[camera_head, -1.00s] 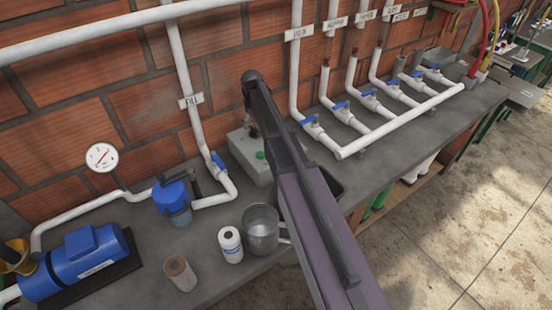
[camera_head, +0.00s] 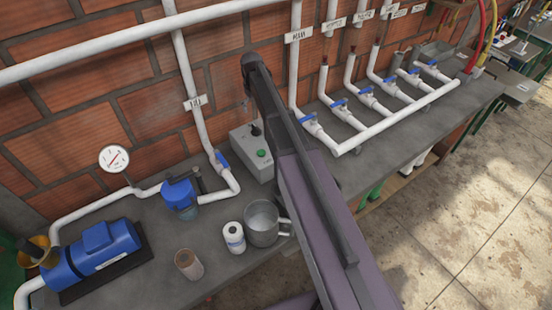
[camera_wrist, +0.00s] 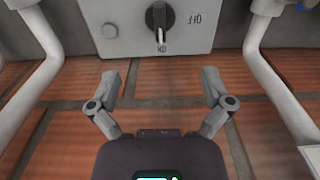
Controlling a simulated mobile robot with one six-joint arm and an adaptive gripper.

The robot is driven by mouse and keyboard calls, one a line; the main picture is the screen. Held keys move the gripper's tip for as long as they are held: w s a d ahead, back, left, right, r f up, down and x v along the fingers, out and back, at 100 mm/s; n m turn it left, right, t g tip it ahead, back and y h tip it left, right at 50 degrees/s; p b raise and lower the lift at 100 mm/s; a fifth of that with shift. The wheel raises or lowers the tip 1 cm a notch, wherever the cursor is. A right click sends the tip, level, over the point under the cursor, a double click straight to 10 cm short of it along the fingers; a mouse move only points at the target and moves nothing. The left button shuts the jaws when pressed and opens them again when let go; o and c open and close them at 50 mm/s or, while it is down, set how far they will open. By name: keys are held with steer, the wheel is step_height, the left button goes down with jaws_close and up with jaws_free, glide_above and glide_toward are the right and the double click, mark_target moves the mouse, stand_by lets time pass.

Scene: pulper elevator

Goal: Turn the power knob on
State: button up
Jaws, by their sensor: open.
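The grey control box (camera_head: 244,141) stands on the counter against the brick wall. Its black power knob (camera_head: 255,129) and a green button (camera_head: 262,153) show beside my arm. In the wrist view the box (camera_wrist: 200,40) fills the top, with the round black knob (camera_wrist: 160,15) on its face. The knob's pale pointer points down in the picture, at the lettering there that seems to read ON. The OFF lettering is to the right. My gripper (camera_wrist: 160,82) is open and empty, its fingers spread below the box edge in the picture, apart from the knob.
White pipes (camera_wrist: 265,80) flank the gripper in the wrist view. In the head view, a blue valve (camera_head: 222,160), metal jug (camera_head: 263,226), white bottle (camera_head: 234,238) and blue pump (camera_head: 95,255) are on the counter. A pipe manifold (camera_head: 400,120) lies to the right.

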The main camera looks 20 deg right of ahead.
steer(key=s+m+b, duration=0.1)
steer(key=s+m, duration=0.2)
steer(key=s, duration=2.5)
steer(key=shift+s+f+m, duration=0.3)
steer(key=shift+f, duration=0.15)
steer(key=shift+d, duration=0.1)
steer(key=shift+s+b, duration=0.3)
stand_by(1.4)
